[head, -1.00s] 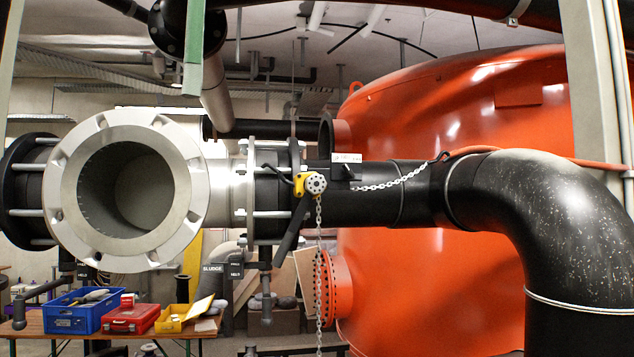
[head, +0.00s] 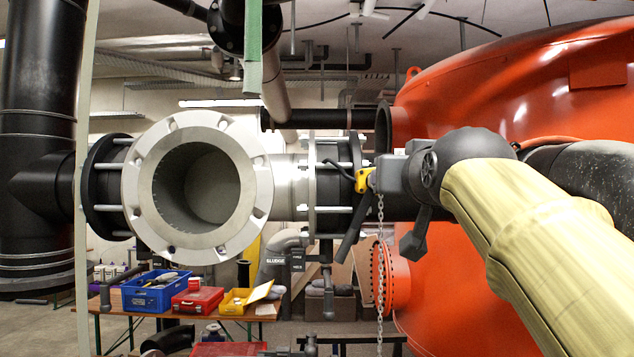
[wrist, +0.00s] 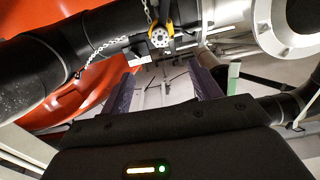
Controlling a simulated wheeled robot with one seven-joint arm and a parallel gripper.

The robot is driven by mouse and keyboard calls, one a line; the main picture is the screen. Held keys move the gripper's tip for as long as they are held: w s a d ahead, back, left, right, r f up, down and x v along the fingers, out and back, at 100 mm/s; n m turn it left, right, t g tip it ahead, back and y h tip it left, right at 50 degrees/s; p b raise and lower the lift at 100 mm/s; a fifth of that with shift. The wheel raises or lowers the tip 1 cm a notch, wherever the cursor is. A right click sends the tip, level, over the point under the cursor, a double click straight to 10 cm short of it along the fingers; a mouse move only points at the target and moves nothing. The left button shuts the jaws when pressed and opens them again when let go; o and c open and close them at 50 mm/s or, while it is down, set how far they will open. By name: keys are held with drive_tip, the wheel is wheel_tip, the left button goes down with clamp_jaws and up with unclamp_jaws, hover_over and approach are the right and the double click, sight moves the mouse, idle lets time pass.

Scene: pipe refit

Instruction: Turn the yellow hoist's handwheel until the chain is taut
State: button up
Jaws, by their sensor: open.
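The yellow hoist (head: 362,181) hangs by the black pipe, right of the bolted flange joint; my arm partly covers it in the head view. In the wrist view, the hoist's pale round handwheel (wrist: 159,38), with holes in its face, shows clearly against the yellow body. The hanging chain (head: 380,270) drops below the hoist in the head view. Another chain (wrist: 97,50) runs along the pipe with a slight curve. My gripper (wrist: 165,80) is open and empty, its two dark purple fingers apart. The handwheel appears beyond the fingertips, not between them.
A big pale flanged pipe opening (head: 197,187) is left of the hoist. The orange tank (head: 480,105) and black pipe elbow (head: 590,165) are behind and right. A bench below holds a blue crate (head: 155,298) and a red case (head: 197,301).

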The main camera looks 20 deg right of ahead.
drive_tip(key=p+x, duration=0.7)
drive_tip(key=x, duration=1)
drive_tip(key=shift+p, duration=0.35)
drive_tip(key=shift+w+f, duration=0.1)
drive_tip(key=shift+w, duration=0.05)
drive_tip(key=c, duration=1)
